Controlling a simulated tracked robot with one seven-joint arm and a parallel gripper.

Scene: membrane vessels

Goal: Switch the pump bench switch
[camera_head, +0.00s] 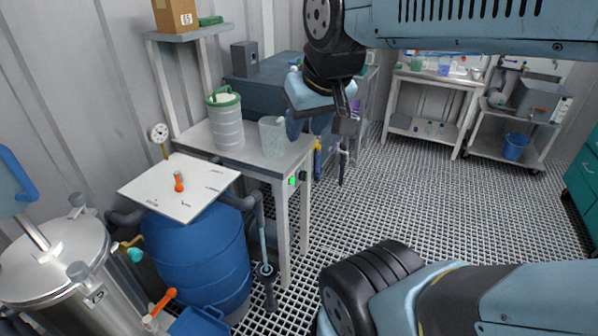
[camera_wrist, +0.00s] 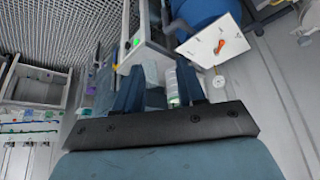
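A bench (camera_head: 250,158) stands left of centre in the head view. On its front end are a lit green light (camera_head: 292,181) and a small dark switch-like part (camera_head: 303,176) to its right. The green light also shows at the top of the wrist view (camera_wrist: 136,42). The switch's position is too small to tell. My gripper (camera_head: 346,118) is in the air to the right of the bench, apart from it. In the wrist view its two dark fingers (camera_wrist: 156,84) stand apart with nothing held between them.
A ribbed canister (camera_head: 226,122) and a clear beaker (camera_head: 272,136) stand on the bench. Left of it are a blue barrel (camera_head: 195,255), a white panel (camera_head: 205,190) with an orange handle (camera_head: 179,182), and a steel vessel (camera_head: 60,265). The grated floor at right is clear.

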